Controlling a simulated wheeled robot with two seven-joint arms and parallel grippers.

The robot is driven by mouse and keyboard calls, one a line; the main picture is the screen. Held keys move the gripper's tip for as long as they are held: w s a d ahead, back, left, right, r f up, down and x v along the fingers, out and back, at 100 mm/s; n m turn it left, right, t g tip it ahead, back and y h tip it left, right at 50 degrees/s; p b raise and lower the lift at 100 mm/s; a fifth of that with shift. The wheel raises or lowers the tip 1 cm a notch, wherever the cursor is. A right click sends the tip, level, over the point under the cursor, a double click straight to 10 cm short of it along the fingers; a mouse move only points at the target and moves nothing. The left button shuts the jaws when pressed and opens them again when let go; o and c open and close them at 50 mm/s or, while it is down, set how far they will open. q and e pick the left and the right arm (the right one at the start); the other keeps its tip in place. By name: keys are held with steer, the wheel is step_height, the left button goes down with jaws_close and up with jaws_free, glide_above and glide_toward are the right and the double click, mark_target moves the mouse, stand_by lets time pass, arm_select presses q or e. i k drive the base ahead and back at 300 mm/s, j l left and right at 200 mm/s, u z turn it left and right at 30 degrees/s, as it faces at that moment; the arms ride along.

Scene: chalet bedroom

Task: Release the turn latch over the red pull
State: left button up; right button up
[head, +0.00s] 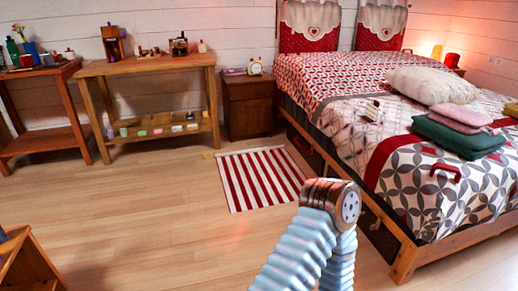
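A small red handle-shaped thing (445,172) lies on the patterned bed cover near the side of the bed. I cannot tell whether it is the red pull of the task. Dark drawer fronts (382,236) show under the bed's near side. I cannot make out a turn latch on them. A bent arm of mine, in a pale blue ribbed sleeve with a metal joint, rises at the bottom centre and hides part of the floor and of the bed's lower side. Neither of my grippers shows.
The bed (404,255) fills the right side, with a white pillow (433,85) and folded cloths (458,137). A striped rug (258,180) lies beside it. A nightstand (247,105) and wooden tables (145,66) stand along the wall. The floor at left centre is clear.

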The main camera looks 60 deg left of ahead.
mark_target(309, 152)
steer(key=u, duration=1.45)
steer(key=i+j, duration=0.2)
steer(key=i, duration=0.35)
steer(key=i+j+z, duration=0.1)
steer(key=i, duration=0.45)
steer(key=i+j, duration=0.3)
steer(key=i, duration=0.25)
steer(key=i+j+z, duration=0.1)
steer(key=i+j, duration=0.15)
steer(key=i, duration=0.3)
steer(key=i+j, duration=0.3)
steer(key=i, duration=0.25)
steer(key=i+j+z, duration=0.1)
steer(key=i+j, duration=0.15)
steer(key=i, duration=0.3)
steer(key=i+j, duration=0.35)
steer(key=i, duration=0.15)
steer(key=l+z, duration=0.05)
